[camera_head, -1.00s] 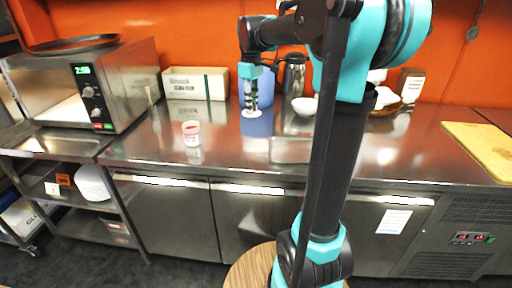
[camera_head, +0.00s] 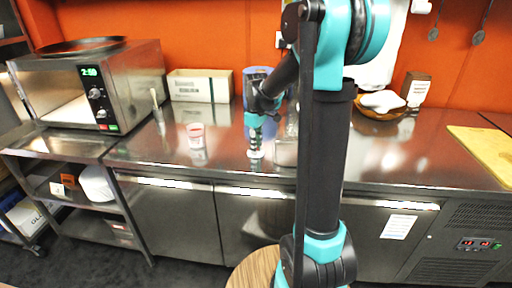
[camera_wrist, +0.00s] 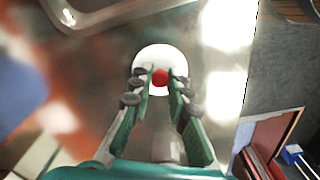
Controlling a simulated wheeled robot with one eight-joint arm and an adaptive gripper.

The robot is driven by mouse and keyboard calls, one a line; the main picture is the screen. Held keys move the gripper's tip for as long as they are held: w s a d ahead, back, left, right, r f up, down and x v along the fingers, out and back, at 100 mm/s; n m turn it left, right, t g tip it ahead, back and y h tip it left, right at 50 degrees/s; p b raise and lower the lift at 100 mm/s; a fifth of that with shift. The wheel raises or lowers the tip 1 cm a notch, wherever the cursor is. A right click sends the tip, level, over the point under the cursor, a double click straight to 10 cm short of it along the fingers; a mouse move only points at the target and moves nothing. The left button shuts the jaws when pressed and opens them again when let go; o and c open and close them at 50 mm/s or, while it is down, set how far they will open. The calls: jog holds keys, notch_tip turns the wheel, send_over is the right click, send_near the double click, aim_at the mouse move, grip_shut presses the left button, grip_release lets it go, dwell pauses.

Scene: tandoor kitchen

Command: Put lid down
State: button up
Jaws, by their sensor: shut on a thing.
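The lid is a small round white disc with a red knob, seen in the wrist view (camera_wrist: 148,56) and in the head view (camera_head: 256,155). My gripper (camera_head: 255,146) points down and is shut on the lid, its two fingers closed around the red knob in the wrist view (camera_wrist: 162,76). The lid is over the front part of the steel counter (camera_head: 225,166), close to its surface. I cannot tell whether it touches the counter.
A microwave (camera_head: 95,88) stands far left, a wooden bowl (camera_head: 379,112) at the back right. The counter front-left is clear.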

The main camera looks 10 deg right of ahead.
jog(key=shift+f, duration=0.2)
jog(key=o, duration=0.8)
jog(key=shift+o, duration=0.2)
notch_tip(320, 180, up, 12)
jog(key=shift+r, duration=0.15)
